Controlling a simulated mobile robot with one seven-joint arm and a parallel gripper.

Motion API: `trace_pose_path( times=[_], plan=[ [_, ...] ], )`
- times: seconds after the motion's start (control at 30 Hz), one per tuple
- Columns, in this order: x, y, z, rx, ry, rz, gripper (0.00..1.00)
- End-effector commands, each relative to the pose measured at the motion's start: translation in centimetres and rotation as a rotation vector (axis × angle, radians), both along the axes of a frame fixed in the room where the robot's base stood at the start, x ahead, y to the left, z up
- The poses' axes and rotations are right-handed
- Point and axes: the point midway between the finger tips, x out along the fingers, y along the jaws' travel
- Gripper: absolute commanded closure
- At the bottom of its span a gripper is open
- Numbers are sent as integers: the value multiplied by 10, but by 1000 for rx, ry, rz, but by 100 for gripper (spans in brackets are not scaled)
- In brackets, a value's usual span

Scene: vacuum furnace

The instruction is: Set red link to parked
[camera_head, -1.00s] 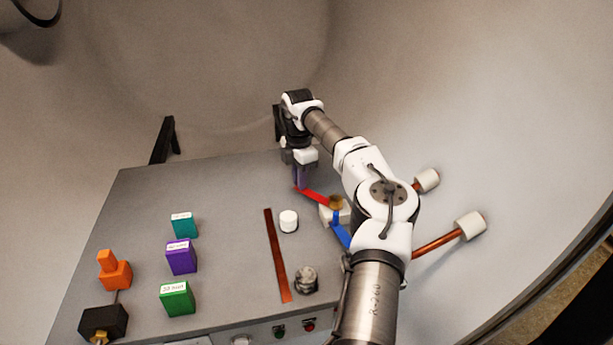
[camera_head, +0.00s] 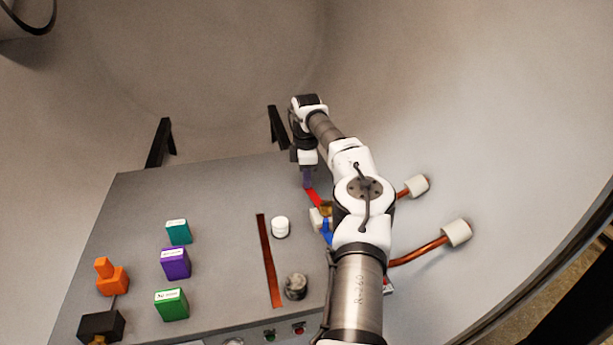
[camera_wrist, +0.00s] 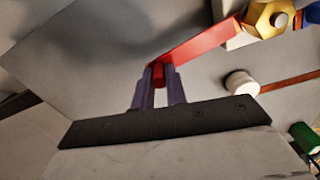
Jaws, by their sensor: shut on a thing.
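The red link (camera_head: 313,195) is a flat red bar joined at one end to a brass pivot (camera_head: 326,209) on a white block. A blue link (camera_head: 327,233) runs from the same pivot toward the front. My gripper (camera_head: 307,183) is at the far right part of the table, at the free end of the red link. In the wrist view, the two purple fingers of my gripper (camera_wrist: 158,75) are shut around the red link's end, and the red link (camera_wrist: 205,45) slopes up right to the brass pivot (camera_wrist: 266,17). My arm hides part of the pivot area.
A white cylinder (camera_head: 280,227), a copper strip (camera_head: 270,262) and a grey knob (camera_head: 296,287) lie left of the pivot. Teal (camera_head: 178,232), purple (camera_head: 176,263) and green (camera_head: 171,305) blocks stand farther left, near an orange piece (camera_head: 112,280). Copper rods with white ends (camera_head: 456,233) are at right.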

Motion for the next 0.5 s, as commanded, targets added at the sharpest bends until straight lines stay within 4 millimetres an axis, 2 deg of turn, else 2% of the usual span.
trace_pose_path(
  times=[0.23, 0.27, 0.3, 0.4, 0.5],
  plan=[
    [1, -2, 1, 0, -5, -4, 100],
    [1, -2, 1, 0, -5, -4, 85],
    [1, -2, 1, 0, -5, -4, 80],
    [1, -2, 1, 0, -4, -4, 67],
    [1, -2, 1, 0, -3, -3, 64]
  ],
)
